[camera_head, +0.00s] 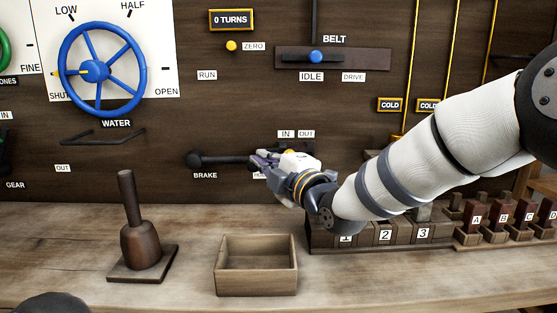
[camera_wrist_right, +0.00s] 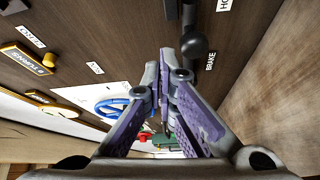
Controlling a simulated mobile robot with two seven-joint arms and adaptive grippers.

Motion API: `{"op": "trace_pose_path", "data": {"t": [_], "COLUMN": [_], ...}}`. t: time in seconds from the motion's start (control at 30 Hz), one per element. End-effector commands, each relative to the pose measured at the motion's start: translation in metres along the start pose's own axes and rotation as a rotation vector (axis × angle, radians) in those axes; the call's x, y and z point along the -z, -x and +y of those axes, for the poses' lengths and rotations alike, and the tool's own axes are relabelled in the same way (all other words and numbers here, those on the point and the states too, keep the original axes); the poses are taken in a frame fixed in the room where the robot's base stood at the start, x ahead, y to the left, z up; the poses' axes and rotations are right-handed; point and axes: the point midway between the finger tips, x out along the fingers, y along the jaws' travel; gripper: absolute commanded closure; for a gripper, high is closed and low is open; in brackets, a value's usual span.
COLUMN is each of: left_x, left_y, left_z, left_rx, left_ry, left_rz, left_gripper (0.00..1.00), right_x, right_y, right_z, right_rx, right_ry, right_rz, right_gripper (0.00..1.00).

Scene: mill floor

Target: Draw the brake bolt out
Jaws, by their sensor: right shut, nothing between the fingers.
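The brake (camera_head: 215,160) is a black lever with a round knob, lying level on the dark wall panel above the BRAKE label. Its knob also shows in the right wrist view (camera_wrist_right: 195,45), just beyond my fingertips. IN and OUT labels sit above its right end. My right gripper (camera_head: 259,161) is in front of the lever's right part and hides the bolt area beneath these labels, so I cannot make out the bolt. In the right wrist view my right gripper (camera_wrist_right: 160,65) has its fingers together with nothing between them. My left gripper is not in view.
An open wooden box (camera_head: 256,287) stands on the bench below my right gripper. A wooden-handled tool (camera_head: 141,240) stands on a base to its left. The front bench between tool and box is clear.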

Motion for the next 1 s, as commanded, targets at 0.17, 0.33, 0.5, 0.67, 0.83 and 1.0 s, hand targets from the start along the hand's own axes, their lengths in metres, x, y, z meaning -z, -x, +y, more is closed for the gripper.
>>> {"op": "trace_pose_path", "data": {"t": [0.17, 0.33, 0.5, 0.67, 0.83, 1.0], "left_x": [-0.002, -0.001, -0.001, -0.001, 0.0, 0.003], "left_y": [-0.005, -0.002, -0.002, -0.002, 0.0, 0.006], "left_z": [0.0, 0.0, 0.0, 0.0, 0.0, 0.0], "left_rx": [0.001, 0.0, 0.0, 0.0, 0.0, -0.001], "left_ry": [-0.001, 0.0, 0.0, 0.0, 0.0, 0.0], "left_rz": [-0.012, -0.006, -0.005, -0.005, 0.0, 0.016], "left_gripper": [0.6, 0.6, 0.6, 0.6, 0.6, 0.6], "right_x": [-0.013, -0.032, -0.038, -0.038, -0.044, -0.069], "right_y": [-0.02, -0.012, -0.01, -0.01, -0.006, 0.008], "right_z": [-0.001, 0.001, 0.001, 0.0, 0.003, 0.009], "right_rx": [0.001, -0.002, 0.0, 0.0, -0.002, -0.003], "right_ry": [-0.004, -0.002, 0.0, 0.0, 0.002, 0.002], "right_rz": [-0.005, -0.002, -0.001, 0.0, -0.002, -0.002], "right_gripper": [1.0, 1.0, 1.0, 1.0, 1.0, 1.0]}}
